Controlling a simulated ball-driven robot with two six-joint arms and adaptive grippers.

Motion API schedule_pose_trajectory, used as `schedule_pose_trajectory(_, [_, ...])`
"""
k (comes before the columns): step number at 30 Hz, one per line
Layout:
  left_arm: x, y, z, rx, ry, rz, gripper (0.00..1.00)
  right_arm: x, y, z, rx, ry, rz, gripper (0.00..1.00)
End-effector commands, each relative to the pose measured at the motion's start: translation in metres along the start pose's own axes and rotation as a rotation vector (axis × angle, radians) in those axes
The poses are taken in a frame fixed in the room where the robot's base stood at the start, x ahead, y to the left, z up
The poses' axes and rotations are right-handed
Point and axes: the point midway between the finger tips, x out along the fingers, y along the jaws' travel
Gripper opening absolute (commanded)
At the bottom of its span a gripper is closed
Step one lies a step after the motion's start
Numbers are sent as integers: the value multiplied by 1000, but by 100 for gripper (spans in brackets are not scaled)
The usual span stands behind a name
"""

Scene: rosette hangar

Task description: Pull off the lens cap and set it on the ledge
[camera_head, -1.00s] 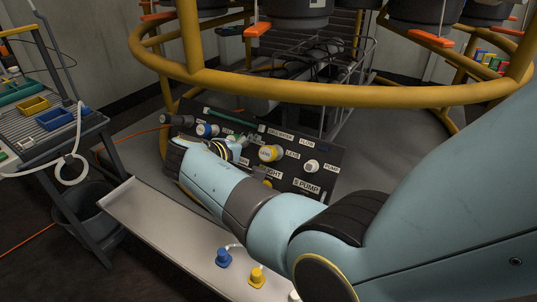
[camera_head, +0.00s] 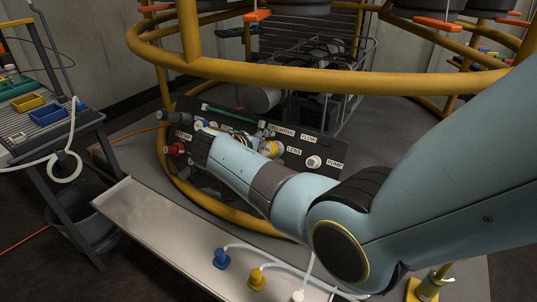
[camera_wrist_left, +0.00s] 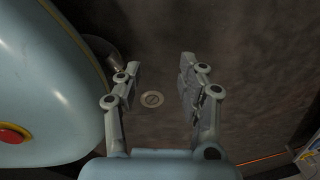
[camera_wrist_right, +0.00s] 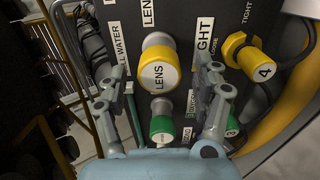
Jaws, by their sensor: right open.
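The lens cap (camera_wrist_right: 158,78) is a yellow cylinder with a pale face marked LENS. In the right wrist view it stands on the dark panel, and in the head view its yellow body (camera_head: 271,148) shows beside the LENS label. My right gripper (camera_wrist_right: 160,82) is open, its fingers left and right of the cap in the picture, with gaps on both sides. How far the fingers are from it in depth I cannot tell. The ledge (camera_head: 150,221), a long grey tray, runs below the panel. My left gripper (camera_wrist_left: 160,68) is open and empty over dark floor.
A green-ringed cap (camera_wrist_right: 162,128) sits close below the lens cap, and a yellow knob marked 4 (camera_wrist_right: 257,67) is to the right. A blue plug (camera_head: 221,259) and a yellow plug (camera_head: 257,279) with white hoses are on the ledge's right part; its left part is clear. A yellow rail (camera_head: 300,75) arches above.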

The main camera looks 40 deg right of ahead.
Motion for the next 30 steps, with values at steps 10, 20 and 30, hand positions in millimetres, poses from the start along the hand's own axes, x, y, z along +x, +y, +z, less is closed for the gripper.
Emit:
schedule_pose_trajectory(10, [3,1,-8,-1,8,1,40,12,0,0,0,0,0,67])
schedule_pose_trajectory(20, [3,2,-7,-1,5,1,40,11,0,0,0,0,0,67])
schedule_pose_trajectory(30, [3,2,-8,-1,7,2,40,11,0,0,0,0,0,67])
